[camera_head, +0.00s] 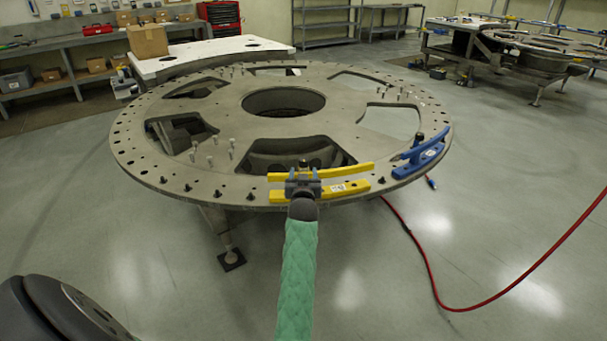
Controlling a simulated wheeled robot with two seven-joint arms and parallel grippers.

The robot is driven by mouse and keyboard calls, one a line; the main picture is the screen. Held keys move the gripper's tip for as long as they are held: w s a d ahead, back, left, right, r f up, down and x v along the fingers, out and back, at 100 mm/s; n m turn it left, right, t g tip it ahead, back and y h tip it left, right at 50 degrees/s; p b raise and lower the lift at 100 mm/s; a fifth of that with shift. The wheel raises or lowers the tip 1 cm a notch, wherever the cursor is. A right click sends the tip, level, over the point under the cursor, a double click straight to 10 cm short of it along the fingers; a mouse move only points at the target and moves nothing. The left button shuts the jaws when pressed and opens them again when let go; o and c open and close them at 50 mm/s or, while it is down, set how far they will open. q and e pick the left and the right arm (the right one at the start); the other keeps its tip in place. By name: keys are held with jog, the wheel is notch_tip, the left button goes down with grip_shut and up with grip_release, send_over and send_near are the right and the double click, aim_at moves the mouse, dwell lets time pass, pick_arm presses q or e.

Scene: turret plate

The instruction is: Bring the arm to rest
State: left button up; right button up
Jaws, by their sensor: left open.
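My left gripper (303,174), on the green-sleeved arm coming up from the bottom, is open at the front rim of the turret plate (226,105). The plate is a large grey metal ring with big cut-outs, a round centre hole and many small rim holes. The gripper is at a yellow tool (345,187) with two long bars, and it hides the tool's middle. I cannot tell whether they touch. A similar blue tool (424,155) sits on the rim to the right. My right gripper is not in view.
Several upright pins (212,150) stand on the plate. A red hose (440,290) crosses the floor at right. A white-topped table (215,55) with a cardboard box (148,40) stands behind left. Another plate stand (535,55) is at back right. The front floor right of my arm is mostly clear.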

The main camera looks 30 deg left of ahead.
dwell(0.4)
pick_arm(q)
jog(key=s+d+f+m+g+h, duration=0.2)
jog(key=s+d+f, duration=0.3)
jog(key=f, duration=0.8)
jog(key=s+d+f+m+g+h, duration=0.1)
jog(key=s+d+f+m+h, duration=0.15)
jog(key=d+f, duration=0.65)
jog(key=s+d+f+m+g+h, duration=0.1)
jog(key=s+d+f+g+h, duration=0.2)
jog(key=f, duration=1.3)
jog(key=s+d+f+m+g+h, duration=0.1)
jog(key=s+d+f, duration=0.3)
jog(key=s+f, duration=0.5)
jog(key=s+d+f+m+g+h, duration=0.1)
jog(key=s+d+f+g, duration=0.3)
jog(key=s+f, duration=0.5)
jog(key=s+d+f+m+g+h, duration=0.1)
jog(key=s+d+f, duration=0.3)
jog(key=s, duration=1.8)
notch_tip(320, 180, down, 5)
jog(key=shift+s+d+f+g, duration=0.1)
jog(key=shift+s+d+g, duration=0.15)
jog(key=shift+g, duration=0.45)
